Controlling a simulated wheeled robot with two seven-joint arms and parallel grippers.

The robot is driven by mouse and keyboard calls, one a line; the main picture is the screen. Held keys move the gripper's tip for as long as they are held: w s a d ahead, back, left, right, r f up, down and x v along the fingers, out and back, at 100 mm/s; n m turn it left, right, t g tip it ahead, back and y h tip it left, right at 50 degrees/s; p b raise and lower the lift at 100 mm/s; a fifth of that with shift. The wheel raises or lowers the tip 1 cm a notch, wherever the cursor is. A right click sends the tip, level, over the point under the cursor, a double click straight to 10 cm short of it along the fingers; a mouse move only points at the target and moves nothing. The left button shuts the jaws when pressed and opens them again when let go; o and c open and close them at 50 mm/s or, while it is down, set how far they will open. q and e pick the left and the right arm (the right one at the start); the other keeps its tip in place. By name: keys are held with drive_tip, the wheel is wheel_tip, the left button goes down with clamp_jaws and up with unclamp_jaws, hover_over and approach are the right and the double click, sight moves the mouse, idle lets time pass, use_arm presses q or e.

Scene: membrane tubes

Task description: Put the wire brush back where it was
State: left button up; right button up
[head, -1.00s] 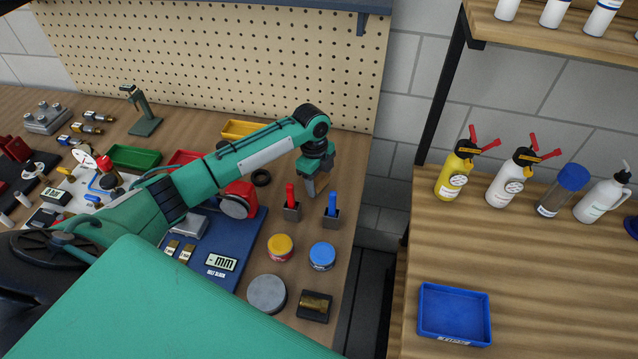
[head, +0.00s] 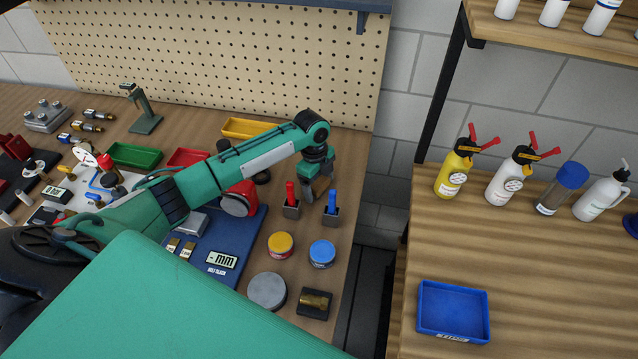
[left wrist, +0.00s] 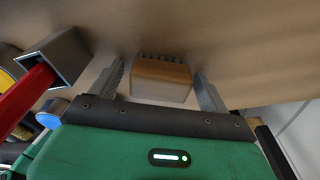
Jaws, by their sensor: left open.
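The wire brush (left wrist: 160,80) shows in the left wrist view as a wooden block with a row of dark bristles along its far edge. My left gripper (left wrist: 161,88) is open, with one grey finger on each side of the block and a gap visible on both sides. In the head view, my left gripper (head: 318,190) points down over the right end of the bench, just behind the red-handled and blue-handled tools; the brush is hard to make out there. My right gripper is not in view.
A red-handled tool (head: 291,205) and a blue-handled tool (head: 331,212) stand in grey holders close to the gripper. A yellow-lidded tin (head: 281,246) and a blue tin (head: 322,254) stand nearer. The bench (head: 345,250) ends just to the right, beside a gap.

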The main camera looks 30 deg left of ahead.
use_arm(q)
drive_tip(key=r, duration=0.3)
drive_tip(key=a+r+b, duration=0.1)
drive_tip(key=r, duration=0.3)
drive_tip(key=r+b, duration=0.1)
drive_tip(key=r, duration=0.2)
drive_tip(key=shift+w+a+r, duration=0.15)
drive_tip(key=shift+r, duration=0.8)
drive_tip(key=shift+a, duration=0.1)
